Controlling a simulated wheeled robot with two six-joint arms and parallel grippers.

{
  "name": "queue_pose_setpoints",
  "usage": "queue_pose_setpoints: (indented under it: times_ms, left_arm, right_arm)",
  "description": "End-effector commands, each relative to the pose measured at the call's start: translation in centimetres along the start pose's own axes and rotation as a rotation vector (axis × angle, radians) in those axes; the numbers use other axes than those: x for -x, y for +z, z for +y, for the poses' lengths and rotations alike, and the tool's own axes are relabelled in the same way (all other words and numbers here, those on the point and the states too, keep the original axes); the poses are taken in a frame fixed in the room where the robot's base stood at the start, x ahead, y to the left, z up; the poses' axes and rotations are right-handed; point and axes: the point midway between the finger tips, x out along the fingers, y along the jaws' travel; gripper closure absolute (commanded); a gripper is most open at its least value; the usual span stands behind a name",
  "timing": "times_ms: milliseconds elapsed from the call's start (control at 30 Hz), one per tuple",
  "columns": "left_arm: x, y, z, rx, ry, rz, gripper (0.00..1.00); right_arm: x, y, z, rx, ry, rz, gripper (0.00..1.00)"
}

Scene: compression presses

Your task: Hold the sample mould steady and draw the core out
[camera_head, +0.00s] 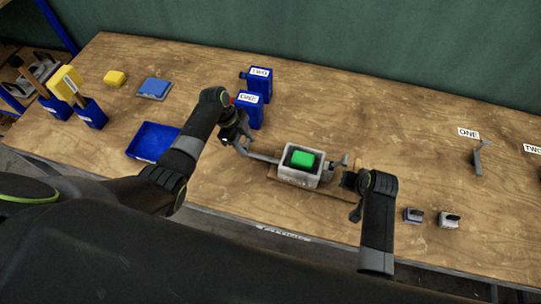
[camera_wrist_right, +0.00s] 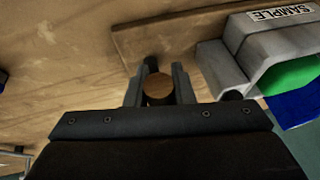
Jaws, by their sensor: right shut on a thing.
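The sample mould (camera_head: 288,177) is a grey open-topped box with a green block (camera_head: 303,159) inside, on a wooden board (camera_head: 340,190). The mould (camera_wrist_right: 222,75) and its SAMPLE label also show in the right wrist view. My right gripper (camera_wrist_right: 160,85) is shut on a brown round-ended piece (camera_wrist_right: 158,89) beside the mould; whether this is the core's end I cannot tell. In the head view the right gripper (camera_head: 350,182) is just right of the mould. My left gripper (camera_head: 238,140) is by a grey bar (camera_head: 262,157) at the mould's left; its jaw opening is unclear.
Blue containers labelled TWO (camera_head: 259,84) and ONE (camera_head: 249,112) stand behind the left gripper. A blue tray (camera_head: 153,142) lies left of my left arm. Two small blocks (camera_head: 413,215) (camera_head: 448,220) and a grey stand (camera_head: 478,160) are at right. Bare tabletop lies behind the mould.

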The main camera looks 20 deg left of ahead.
Motion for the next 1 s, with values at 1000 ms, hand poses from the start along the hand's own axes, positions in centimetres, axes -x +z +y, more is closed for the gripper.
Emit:
queue_pose_setpoints:
  times_ms: [1000]
  left_arm:
    - [10.4,-0.1,-0.1,-0.001,-0.001,0.003,0.42]
  right_arm:
    - [0.0,0.0,-0.2,-0.002,-0.005,0.0,1.0]
